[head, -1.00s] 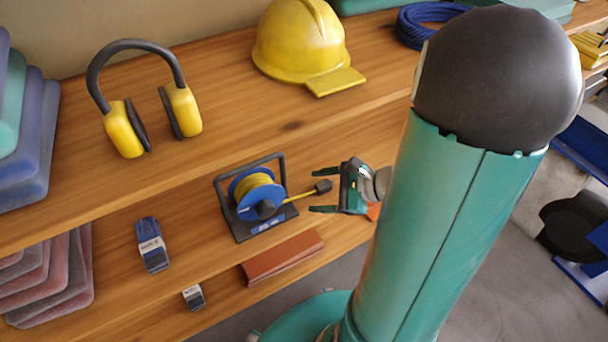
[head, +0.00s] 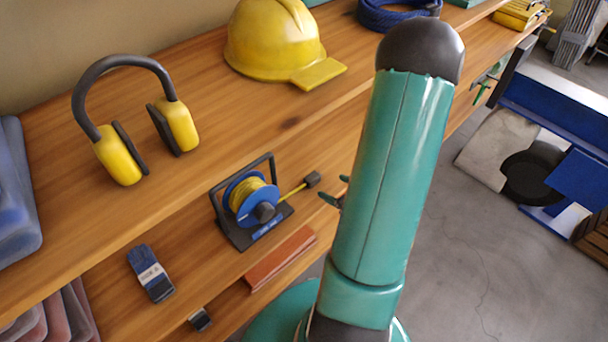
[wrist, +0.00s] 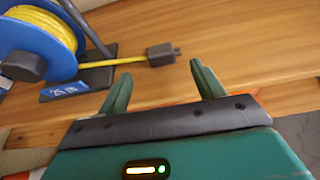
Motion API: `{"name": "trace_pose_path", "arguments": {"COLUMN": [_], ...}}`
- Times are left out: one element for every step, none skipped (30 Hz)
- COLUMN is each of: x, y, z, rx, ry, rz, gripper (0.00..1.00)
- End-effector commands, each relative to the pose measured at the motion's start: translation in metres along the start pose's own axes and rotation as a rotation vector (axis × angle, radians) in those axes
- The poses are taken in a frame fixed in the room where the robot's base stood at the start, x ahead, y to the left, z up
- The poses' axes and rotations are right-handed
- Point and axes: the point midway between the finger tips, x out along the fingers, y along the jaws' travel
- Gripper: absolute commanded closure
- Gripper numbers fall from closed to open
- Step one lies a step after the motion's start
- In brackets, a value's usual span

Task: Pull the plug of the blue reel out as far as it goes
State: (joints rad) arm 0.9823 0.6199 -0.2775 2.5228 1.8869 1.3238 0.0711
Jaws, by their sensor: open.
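The blue reel (head: 246,200) stands upright in its dark frame on the middle shelf, wound with yellow cord. Its dark plug (head: 312,179) sits at the end of a short stretch of yellow cord, right of the reel. In the wrist view the reel (wrist: 32,45) is at the upper left and the plug (wrist: 162,55) lies just beyond my fingertips. My gripper (wrist: 152,80) is open and empty, its two green fingers apart, touching nothing. In the head view my gripper (head: 341,192) is mostly hidden behind my arm, a little right of the plug.
Yellow earmuffs (head: 120,150) and a yellow hard hat (head: 272,45) stand on the upper shelf (head: 200,118). Open floor (head: 470,260) is at the right.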

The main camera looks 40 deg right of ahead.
Motion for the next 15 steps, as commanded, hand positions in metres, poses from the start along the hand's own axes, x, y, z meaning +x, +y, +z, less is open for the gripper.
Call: {"name": "trace_pose_path", "arguments": {"x": [0.008, 0.014, 0.021, 0.027, 0.033, 0.042, 0.047, 0.054, 0.062, 0.068, 0.074, 0.082, 0.088, 0.093, 0.100], "y": [0.001, 0.001, 0.000, 0.000, 0.000, 0.001, 0.000, 0.000, 0.001, 0.001, 0.001, 0.001, 0.002, 0.002, 0.002], "z": [0.000, 0.000, 0.000, 0.000, 0.000, 0.000, 0.000, 0.000, 0.000, 0.000, 0.000, 0.001, 0.000, 0.001, 0.001], "rx": [0.000, 0.000, -0.001, -0.002, -0.001, -0.001, -0.002, -0.002, -0.002, -0.002, -0.002, -0.002, -0.002, -0.002, -0.002], "ry": [0.001, 0.001, 0.000, 0.000, 0.000, -0.001, 0.000, 0.000, 0.000, 0.000, -0.001, -0.001, 0.000, 0.000, 0.000], "rz": [0.005, 0.006, 0.007, 0.007, 0.006, 0.008, 0.007, 0.008, 0.008, 0.008, 0.007, 0.008, 0.008, 0.008, 0.007], "gripper": [0.33, 0.33, 0.33, 0.33, 0.33, 0.33, 0.33, 0.33, 0.33, 0.33, 0.33, 0.33, 0.33, 0.33, 0.33]}}
